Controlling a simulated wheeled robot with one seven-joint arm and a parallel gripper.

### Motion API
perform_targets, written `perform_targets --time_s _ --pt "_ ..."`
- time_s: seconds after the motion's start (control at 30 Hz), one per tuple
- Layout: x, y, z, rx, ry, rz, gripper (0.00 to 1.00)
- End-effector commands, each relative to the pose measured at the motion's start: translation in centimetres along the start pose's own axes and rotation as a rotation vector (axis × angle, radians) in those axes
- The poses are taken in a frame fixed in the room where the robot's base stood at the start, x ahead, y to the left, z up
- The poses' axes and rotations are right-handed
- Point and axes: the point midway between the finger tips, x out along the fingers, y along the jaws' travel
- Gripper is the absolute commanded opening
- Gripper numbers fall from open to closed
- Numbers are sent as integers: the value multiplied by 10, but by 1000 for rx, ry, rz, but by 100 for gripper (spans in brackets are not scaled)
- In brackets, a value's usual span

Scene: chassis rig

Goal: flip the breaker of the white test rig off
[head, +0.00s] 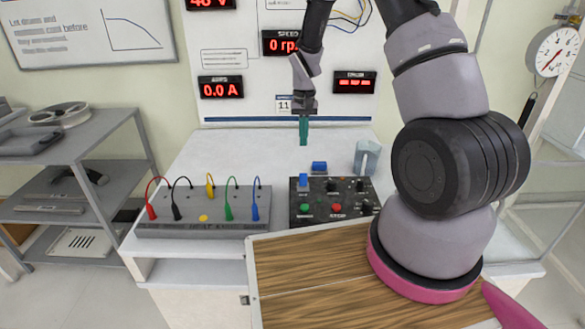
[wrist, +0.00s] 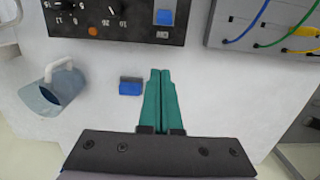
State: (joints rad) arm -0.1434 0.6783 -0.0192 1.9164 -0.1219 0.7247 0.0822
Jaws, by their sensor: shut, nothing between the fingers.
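The white test rig (head: 190,165) is a white bench with a display wall behind it. Its black control panel (head: 330,187) carries several knobs and buttons; it also shows at the top of the wrist view (wrist: 65,22). The breaker (head: 303,181) looks like a blue lever at the panel's back left corner, and it shows blue in the wrist view (wrist: 165,17). Whether it is on or off I cannot tell. My gripper (head: 303,143), with teal fingers, is shut and empty above the bench behind the panel. In the wrist view the fingertips (wrist: 160,72) point towards the breaker, apart from it.
A loose blue block (head: 319,167) lies just behind the panel, close beside my fingers in the wrist view (wrist: 131,87). A grey terminal box (head: 200,230) with coloured leads is left of the panel. The bench behind it is clear.

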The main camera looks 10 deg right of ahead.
Motion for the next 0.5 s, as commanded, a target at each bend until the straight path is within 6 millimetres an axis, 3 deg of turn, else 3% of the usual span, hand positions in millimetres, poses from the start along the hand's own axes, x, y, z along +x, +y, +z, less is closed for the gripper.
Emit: perform_targets --time_s 0.37,0.5 --pt "3 0 0 0 -2 1 0" --pt "13 0 1 1 -5 1 0"
